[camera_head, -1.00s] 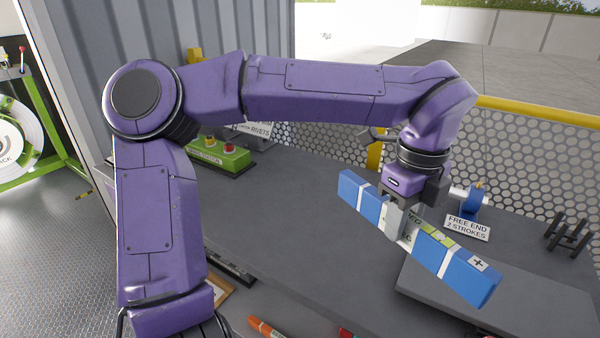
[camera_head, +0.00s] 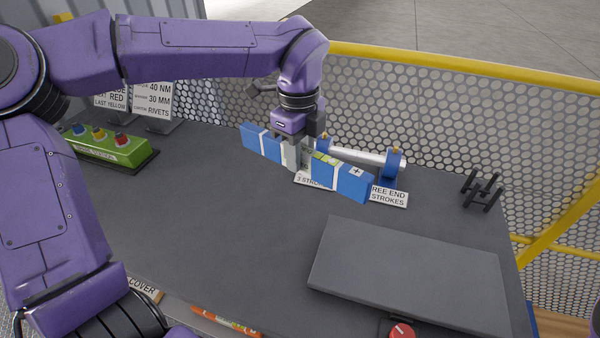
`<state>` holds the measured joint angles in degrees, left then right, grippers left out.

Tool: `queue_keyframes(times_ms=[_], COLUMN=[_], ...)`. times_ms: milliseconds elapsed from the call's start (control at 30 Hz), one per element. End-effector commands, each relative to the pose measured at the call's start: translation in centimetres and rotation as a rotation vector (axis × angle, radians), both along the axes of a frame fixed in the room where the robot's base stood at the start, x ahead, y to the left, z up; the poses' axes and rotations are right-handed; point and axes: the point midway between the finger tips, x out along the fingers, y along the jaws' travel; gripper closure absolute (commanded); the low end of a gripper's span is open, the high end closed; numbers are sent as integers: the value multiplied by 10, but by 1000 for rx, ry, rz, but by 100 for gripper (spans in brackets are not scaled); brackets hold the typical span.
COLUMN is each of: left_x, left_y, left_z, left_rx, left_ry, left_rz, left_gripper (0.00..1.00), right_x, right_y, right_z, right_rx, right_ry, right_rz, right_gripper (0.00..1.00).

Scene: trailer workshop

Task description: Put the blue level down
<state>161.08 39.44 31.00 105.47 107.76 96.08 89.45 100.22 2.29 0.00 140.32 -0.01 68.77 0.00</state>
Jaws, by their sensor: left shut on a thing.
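The blue level (camera_head: 353,184) is a long blue bar with white bands and a yellow-green vial section in its middle. My left gripper (camera_head: 297,158) is shut on it near the middle, from above. The level slants from upper left to lower right, in front of a silver tube. It looks close to the dark bench top (camera_head: 220,210), but I cannot tell whether it touches it. My right gripper is not in view.
A grey raised plate (camera_head: 410,270) lies front right. A black rack (camera_head: 481,190) stands far right. A green button box (camera_head: 108,145) is at left. The middle-left bench is clear.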

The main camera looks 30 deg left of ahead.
Motion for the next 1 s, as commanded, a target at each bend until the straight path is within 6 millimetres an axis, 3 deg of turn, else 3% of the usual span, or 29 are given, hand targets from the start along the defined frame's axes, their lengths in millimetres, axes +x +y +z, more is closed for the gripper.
queue_keyframes(times_ms=[33,100,200,333,467,633,1000], left_x=[16,37,57,68,70,68,62], left_y=[8,19,36,53,61,65,73], left_z=[18,6,-16,-43,-65,-104,-165], left_rx=[-2,-1,6,16,22,24,23], left_ry=[11,13,9,5,1,0,-1], left_rz=[-6,-23,-48,-74,-84,-79,-63], left_gripper=[100,100,100,100,100,100,100], right_x=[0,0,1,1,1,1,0], right_y=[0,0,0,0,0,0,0], right_z=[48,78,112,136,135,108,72], right_rx=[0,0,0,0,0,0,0], right_ry=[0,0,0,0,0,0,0], right_rz=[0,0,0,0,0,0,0], right_gripper=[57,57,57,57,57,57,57])
